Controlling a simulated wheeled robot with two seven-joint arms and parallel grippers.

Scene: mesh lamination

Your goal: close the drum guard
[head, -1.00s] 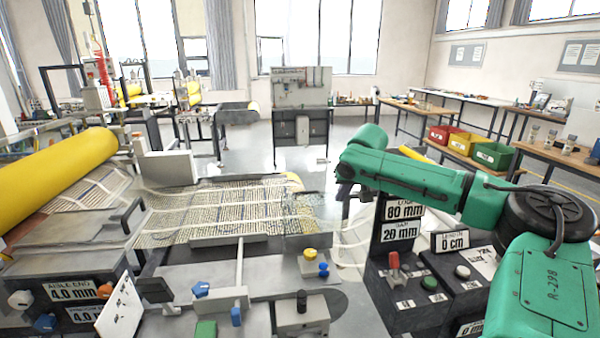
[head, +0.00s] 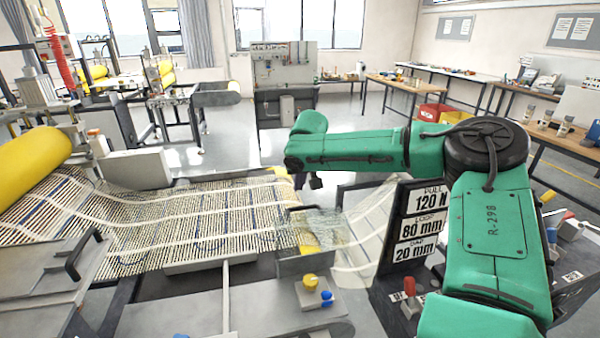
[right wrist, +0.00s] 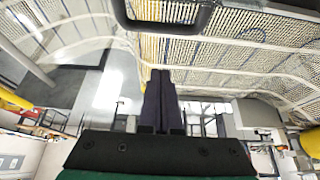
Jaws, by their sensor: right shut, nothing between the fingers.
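A clear see-through panel (head: 325,228), which looks like the drum guard, is at the right end of the mesh bed in the head view. Whether it is open or shut is hard to tell. A dark handle (head: 297,208) is beside it. My right gripper (head: 315,184) hangs just above and behind this handle, apart from it. In the right wrist view the fingers (right wrist: 160,76) are together and empty, and a dark loop handle (right wrist: 163,29) crosses beyond their tips. My left gripper is out of view.
Ribbed mesh (head: 180,215) runs from the yellow roller (head: 30,158) to the panel. A sign post (head: 410,230) and a control box with a red switch (head: 409,287) stand close right of the panel. Another dark handle (head: 88,252) is on the left plate.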

